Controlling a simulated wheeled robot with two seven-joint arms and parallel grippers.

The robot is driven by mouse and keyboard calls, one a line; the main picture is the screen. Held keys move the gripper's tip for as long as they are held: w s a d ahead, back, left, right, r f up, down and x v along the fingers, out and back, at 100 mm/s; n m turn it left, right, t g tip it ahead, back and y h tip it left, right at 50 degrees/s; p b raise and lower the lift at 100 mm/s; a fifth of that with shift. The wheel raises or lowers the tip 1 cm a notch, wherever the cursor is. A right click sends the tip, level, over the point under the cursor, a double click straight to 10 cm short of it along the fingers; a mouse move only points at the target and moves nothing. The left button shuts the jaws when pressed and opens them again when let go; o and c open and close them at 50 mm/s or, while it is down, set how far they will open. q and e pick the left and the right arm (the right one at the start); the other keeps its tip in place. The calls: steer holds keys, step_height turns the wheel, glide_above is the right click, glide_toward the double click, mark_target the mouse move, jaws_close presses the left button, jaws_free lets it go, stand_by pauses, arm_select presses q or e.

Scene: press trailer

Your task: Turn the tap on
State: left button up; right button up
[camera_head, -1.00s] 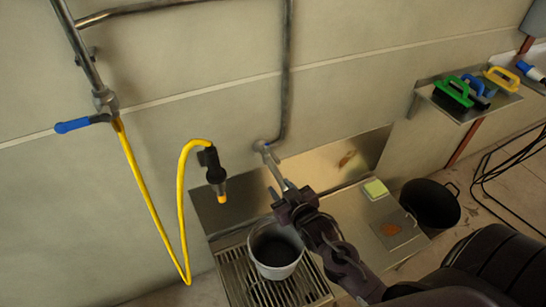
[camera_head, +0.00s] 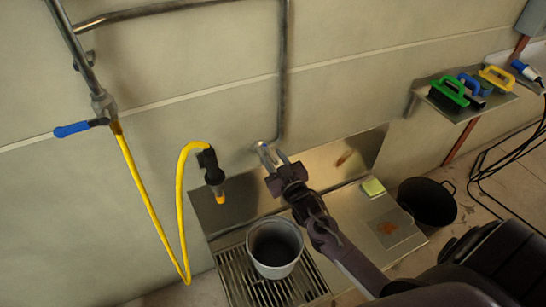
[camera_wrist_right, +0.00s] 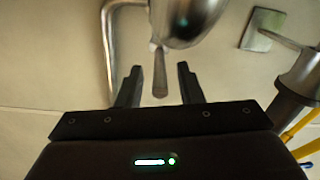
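The metal tap (camera_head: 266,152) sits on the wall at the lower end of a vertical pipe, partly hidden behind my gripper in the head view. In the right wrist view its shiny body (camera_wrist_right: 186,20) is at the top, with a thin lever (camera_wrist_right: 159,72) pointing toward me. My right gripper (camera_head: 272,167) is at the tap. In the right wrist view its two fingers (camera_wrist_right: 159,80) are apart, with the lever between them and a gap visible on both sides. My left gripper is not in view.
A grey bucket (camera_head: 274,248) stands on a floor grate (camera_head: 238,286) below the tap. A yellow hose (camera_head: 146,203) with a black nozzle (camera_head: 212,170) hangs at left, by a blue-handled valve (camera_head: 72,129). A shelf (camera_head: 474,110) holds brushes. A black bucket (camera_head: 428,203) stands right.

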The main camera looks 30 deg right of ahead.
steer(key=shift+w, duration=0.35)
jaws_close()
